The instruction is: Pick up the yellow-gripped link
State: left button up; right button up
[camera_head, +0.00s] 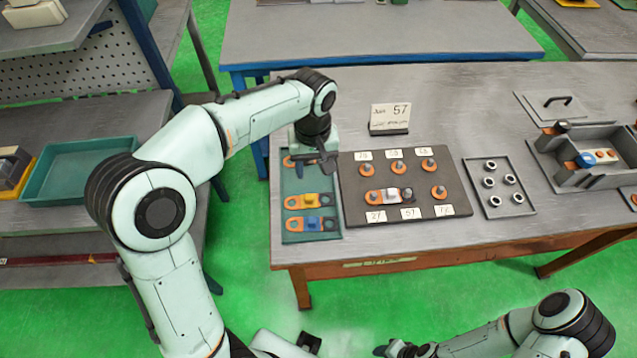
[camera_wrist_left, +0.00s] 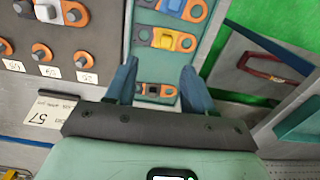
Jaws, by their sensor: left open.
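My left gripper (camera_head: 322,160) is above the tray's far end, pointing down, open and empty. In the left wrist view its fingers (camera_wrist_left: 158,68) straddle a dark-gripped link (camera_wrist_left: 157,90); the yellow-gripped link is beyond the fingertips. My right gripper (camera_head: 393,349) is low at the bottom edge, its jaws unclear.
A dark board (camera_head: 425,198) with orange terminals and number labels stands right of the tray; a white-gripped link (camera_head: 388,195) sits on it. A sign reading 57 (camera_head: 390,117) stands behind. A nut tray (camera_head: 498,188) and a grey fixture (camera_head: 590,160) are farther right.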

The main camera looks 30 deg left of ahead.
pick_arm(q)
send_over(309, 199)
jog(key=d, duration=0.1)
jog(key=f, duration=0.4)
jog(key=f+b, duration=0.1)
jog(key=f, duration=0.2)
jog(key=shift+s, duration=0.25)
jog(key=shift+w+a+f, duration=0.1)
jog(key=shift+a+f, duration=0.05)
jog(key=shift+f, duration=0.85)
jog(key=shift+w+a+f, duration=0.1)
jog(key=shift+a+f, duration=0.1)
jog(key=shift+f, duration=0.75)
jog(key=shift+a+f, duration=0.15)
jog(key=shift+f, duration=0.85)
grip_shut()
